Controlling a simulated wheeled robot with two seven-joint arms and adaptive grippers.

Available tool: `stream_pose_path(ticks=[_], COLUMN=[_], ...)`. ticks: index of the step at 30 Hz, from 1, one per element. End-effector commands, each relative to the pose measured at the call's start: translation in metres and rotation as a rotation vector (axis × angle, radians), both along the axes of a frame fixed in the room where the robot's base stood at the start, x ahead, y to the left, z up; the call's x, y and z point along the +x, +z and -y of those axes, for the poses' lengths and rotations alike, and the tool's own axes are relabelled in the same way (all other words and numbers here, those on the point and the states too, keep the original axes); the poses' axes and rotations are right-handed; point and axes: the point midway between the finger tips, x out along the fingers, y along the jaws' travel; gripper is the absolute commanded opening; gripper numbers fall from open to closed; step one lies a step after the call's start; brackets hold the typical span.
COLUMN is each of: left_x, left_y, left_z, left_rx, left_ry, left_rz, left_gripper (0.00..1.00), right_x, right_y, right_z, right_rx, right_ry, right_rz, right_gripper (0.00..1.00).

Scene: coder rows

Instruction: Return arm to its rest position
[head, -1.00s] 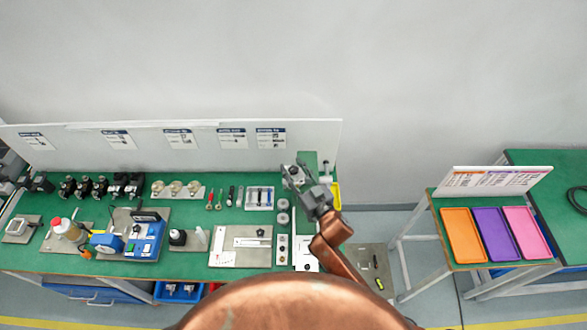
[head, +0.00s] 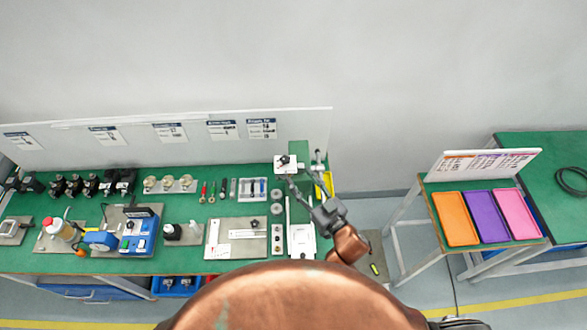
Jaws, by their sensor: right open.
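My right arm with its dark grey gripper (head: 300,186) reaches over the right end of the green workbench (head: 180,262). The gripper is open, with its fingers pointing toward the back of the bench. Nothing shows between the fingers. A white plate with a dark knob (head: 285,162) lies just beyond the fingertips, near the back edge; at this size I cannot tell whether the fingers touch it. My left gripper is not in view.
A yellow bin (head: 325,185) stands close to the gripper's right. A white block (head: 301,240) lies near the arm. Several tools and fixtures fill the bench. A side table with orange (head: 455,219), purple and pink trays stands right, across a floor gap.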

Motion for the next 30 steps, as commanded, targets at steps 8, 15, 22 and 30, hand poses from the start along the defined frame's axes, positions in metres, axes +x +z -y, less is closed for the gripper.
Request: stream_pose_path(ticks=[8, 15, 22, 30], left_x=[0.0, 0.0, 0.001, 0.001], left_y=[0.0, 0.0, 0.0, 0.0], left_z=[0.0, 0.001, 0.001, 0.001], left_rx=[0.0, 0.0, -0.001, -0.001], left_ry=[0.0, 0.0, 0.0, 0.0], left_rz=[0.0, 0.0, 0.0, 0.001], left_gripper=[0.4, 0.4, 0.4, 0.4], right_x=[-0.016, -0.015, -0.015, -0.011], right_y=[0.0, 0.001, 0.001, -0.029], right_z=[0.009, 0.009, 0.009, 0.07], right_rx=[0.0, 0.0, 0.0, -0.055], right_ry=[0.0, 0.0, 0.0, -0.166], right_rz=[0.0, 0.001, 0.001, -0.138], right_gripper=[0.44, 0.44, 0.44, 0.44])
